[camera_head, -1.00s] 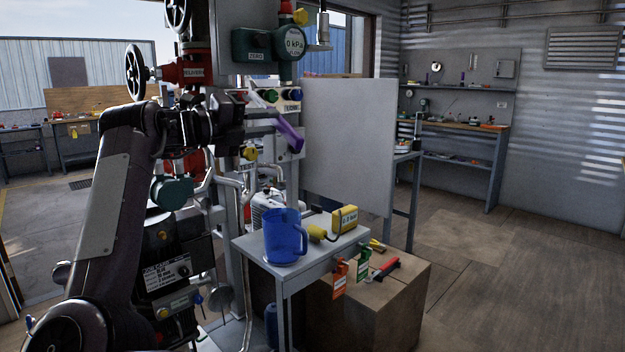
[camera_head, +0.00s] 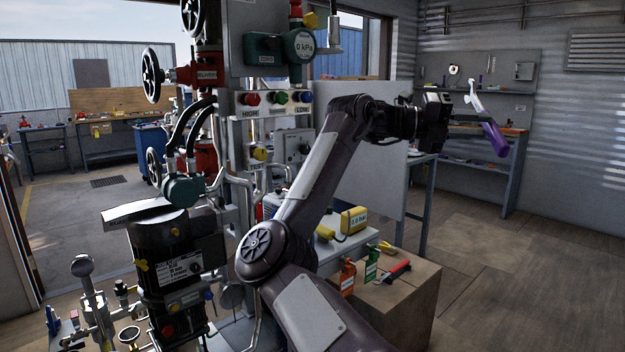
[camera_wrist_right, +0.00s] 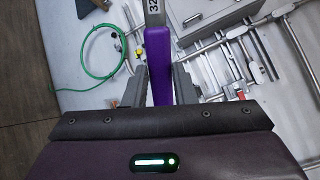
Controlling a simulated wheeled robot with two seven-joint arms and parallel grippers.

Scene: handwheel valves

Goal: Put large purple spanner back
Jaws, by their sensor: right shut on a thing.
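The large purple spanner (camera_head: 495,138) is held up in the air at the right of the head view. Its pale metal head (camera_head: 475,99) points up and its purple handle hangs down to the right. My right gripper (camera_head: 464,119) is shut on it. In the right wrist view the purple handle (camera_wrist_right: 159,62) lies between the two fingers of the right gripper (camera_wrist_right: 160,80), and the metal part above it is marked 32. The far end of the spanner runs out of that view. My left gripper is not in view.
A valve rig with handwheels (camera_head: 152,75) and pipes stands at the left. A grey panel (camera_head: 360,190) is behind my right arm. A wooden block (camera_head: 405,305) holds tags and a red-handled tool (camera_head: 398,271). A workbench (camera_head: 510,165) is at the back; the right floor is clear.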

